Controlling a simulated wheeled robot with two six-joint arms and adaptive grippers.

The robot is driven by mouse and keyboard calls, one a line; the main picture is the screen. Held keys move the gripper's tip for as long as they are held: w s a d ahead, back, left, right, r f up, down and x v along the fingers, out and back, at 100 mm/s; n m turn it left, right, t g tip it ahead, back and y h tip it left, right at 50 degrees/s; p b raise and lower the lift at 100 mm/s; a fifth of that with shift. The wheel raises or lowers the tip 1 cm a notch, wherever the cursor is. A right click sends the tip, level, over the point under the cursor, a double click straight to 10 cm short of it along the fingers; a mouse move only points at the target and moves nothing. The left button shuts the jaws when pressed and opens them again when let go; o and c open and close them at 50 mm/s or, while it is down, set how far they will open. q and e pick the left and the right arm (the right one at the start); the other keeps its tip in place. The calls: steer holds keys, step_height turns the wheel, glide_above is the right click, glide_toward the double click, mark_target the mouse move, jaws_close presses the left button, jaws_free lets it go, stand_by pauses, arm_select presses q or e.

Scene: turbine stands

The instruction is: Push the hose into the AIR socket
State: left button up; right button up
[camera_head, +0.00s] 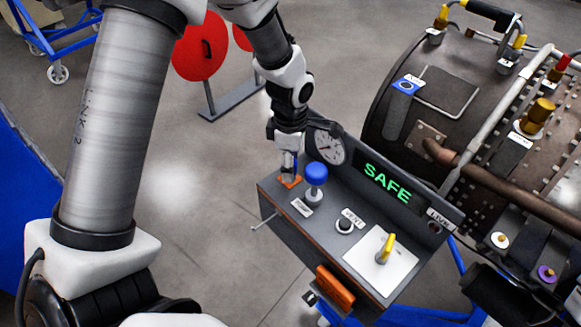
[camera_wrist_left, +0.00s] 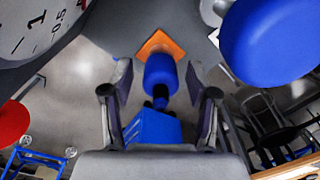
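My left gripper (camera_head: 289,172) points down at the left end of the grey control box, over an orange square plate (camera_head: 289,181). In the left wrist view, its two fingers (camera_wrist_left: 160,82) stand on either side of a blue cylinder, which appears to be the hose end (camera_wrist_left: 161,70). A gap shows on both sides, so the gripper looks open. A blue block (camera_wrist_left: 153,128) shows nearer the palm. The orange plate (camera_wrist_left: 161,44) lies beyond the cylinder. A blue-framed port (camera_head: 406,86) with a small unreadable label is on the dark turbine casing; I cannot confirm it is the AIR socket.
A blue knob (camera_head: 316,172) stands close right of the gripper, with a round gauge (camera_head: 329,147) behind. The box (camera_head: 327,236) carries a green SAFE display (camera_head: 387,183), a yellow lever (camera_head: 386,247) and an orange handle (camera_head: 335,287). Open floor lies left of the box.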

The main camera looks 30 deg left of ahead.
arm_select(q)
steer(key=shift+s, duration=0.1)
jaws_close()
steer(key=shift+r+p, duration=0.3)
steer(key=shift+r, duration=0.1)
steer(key=shift+r+p, duration=0.3)
steer(key=shift+r, duration=0.05)
steer(key=shift+f, duration=0.1)
steer(key=shift+r+p, duration=1.15)
steer(key=shift+r, duration=0.35)
